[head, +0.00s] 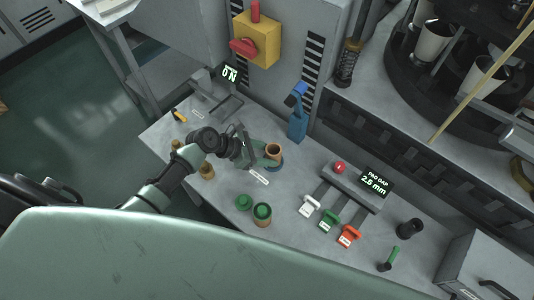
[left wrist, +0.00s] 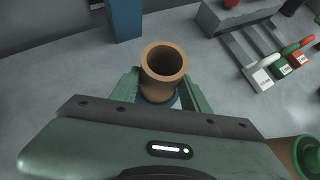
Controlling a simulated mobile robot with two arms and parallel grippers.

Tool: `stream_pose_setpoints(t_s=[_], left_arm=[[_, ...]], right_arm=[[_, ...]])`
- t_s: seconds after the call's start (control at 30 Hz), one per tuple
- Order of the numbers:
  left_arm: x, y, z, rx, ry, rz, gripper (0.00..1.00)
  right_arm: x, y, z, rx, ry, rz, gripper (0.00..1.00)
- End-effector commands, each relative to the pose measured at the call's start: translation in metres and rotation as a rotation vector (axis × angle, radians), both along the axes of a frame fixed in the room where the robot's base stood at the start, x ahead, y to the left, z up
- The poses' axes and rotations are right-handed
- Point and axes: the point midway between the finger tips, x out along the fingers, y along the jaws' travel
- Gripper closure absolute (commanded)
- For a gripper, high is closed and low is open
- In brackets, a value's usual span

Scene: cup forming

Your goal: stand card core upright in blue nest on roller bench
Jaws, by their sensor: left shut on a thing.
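The card core (head: 273,151) is a brown hollow tube standing upright. My left gripper (head: 266,155) is shut on it. In the left wrist view the core (left wrist: 164,72) sits between the two green fingers (left wrist: 160,92), its open top facing the camera. The blue nest (head: 277,167) shows as a blue rim at the foot of the core, and also in the left wrist view (left wrist: 174,102). The core's lower end is over or in the nest; its exact seating is hidden. My right gripper is not in view.
A blue post (head: 298,122) stands close behind the core. Brown cores with green tops (head: 262,214) stand in front. White, green and red handled blocks (head: 328,222) and a pad gap display (head: 375,183) lie to the right. Bare bench (head: 230,185) lies between.

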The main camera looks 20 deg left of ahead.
Motion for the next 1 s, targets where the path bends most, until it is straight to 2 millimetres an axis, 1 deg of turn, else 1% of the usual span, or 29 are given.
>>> stream_pose_setpoints(t_s=[0.53,0.57,0.6,0.63,0.67,1.0], left_arm=[[0.0005,-0.0004,-0.0103,-0.002,-0.001,0.000,0.94],[0.0005,-0.0003,-0.0102,-0.002,-0.001,0.000,0.52],[0.0005,-0.0003,-0.0097,-0.002,-0.001,0.000,0.41],[0.0005,-0.0003,-0.0097,-0.002,-0.001,0.000,0.32],[0.0005,-0.0003,-0.0097,-0.002,-0.001,0.000,0.29],[-0.0008,0.0016,-0.0087,0.000,-0.001,0.001,0.29]], right_arm=[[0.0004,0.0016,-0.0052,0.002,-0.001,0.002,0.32],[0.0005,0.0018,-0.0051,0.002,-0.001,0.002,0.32],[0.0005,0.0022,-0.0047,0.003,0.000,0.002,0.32],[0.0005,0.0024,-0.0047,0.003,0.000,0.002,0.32],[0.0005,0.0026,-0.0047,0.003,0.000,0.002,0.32],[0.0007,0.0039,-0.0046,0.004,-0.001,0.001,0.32]])
